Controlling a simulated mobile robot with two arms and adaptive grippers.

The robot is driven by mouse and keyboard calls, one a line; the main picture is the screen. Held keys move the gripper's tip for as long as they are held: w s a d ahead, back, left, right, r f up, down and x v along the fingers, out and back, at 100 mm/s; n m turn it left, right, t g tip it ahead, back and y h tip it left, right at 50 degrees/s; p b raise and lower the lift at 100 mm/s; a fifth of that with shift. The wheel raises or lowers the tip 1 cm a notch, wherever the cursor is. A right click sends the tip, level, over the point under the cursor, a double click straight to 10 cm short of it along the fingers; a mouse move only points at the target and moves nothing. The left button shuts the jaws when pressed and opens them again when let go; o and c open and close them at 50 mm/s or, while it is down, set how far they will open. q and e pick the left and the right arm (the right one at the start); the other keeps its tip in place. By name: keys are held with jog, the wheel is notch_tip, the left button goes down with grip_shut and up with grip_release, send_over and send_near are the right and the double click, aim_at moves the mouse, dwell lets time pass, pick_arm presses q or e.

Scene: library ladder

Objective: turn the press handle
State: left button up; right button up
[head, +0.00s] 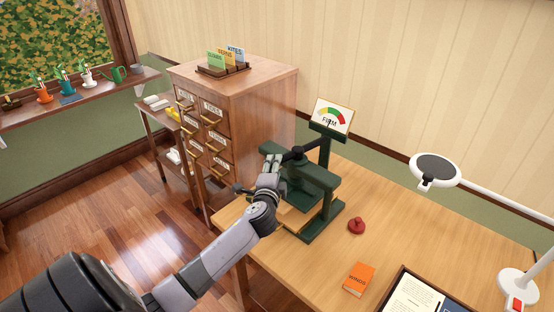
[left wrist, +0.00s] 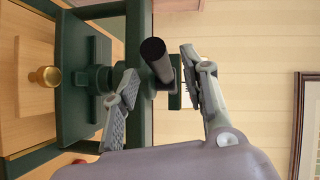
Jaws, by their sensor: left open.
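The dark green press (head: 322,212) stands on the wooden table, and its frame also shows in the left wrist view (left wrist: 138,60). Its black press handle (head: 302,151) is a bar across the top. In the left wrist view the handle (left wrist: 157,58) points toward the camera, its rounded end between my fingers. My left gripper (head: 272,160) is at the left side of the press, by the handle's left end. Its two fingers (left wrist: 158,68) are open on either side of the handle, with gaps visible. My right gripper is not in view.
A gauge sign (head: 332,116) stands behind the press. A red knobbed object (head: 356,226), an orange book (head: 358,279) and a white lamp (head: 435,170) are to the right. A wooden drawer cabinet (head: 265,120) stands behind left. Some table front of the press is clear.

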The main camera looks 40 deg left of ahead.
aim_at(298, 152)
pick_arm(q)
jog(key=shift+x, duration=2.35)
jog(key=shift+c, duration=0.4)
grip_shut()
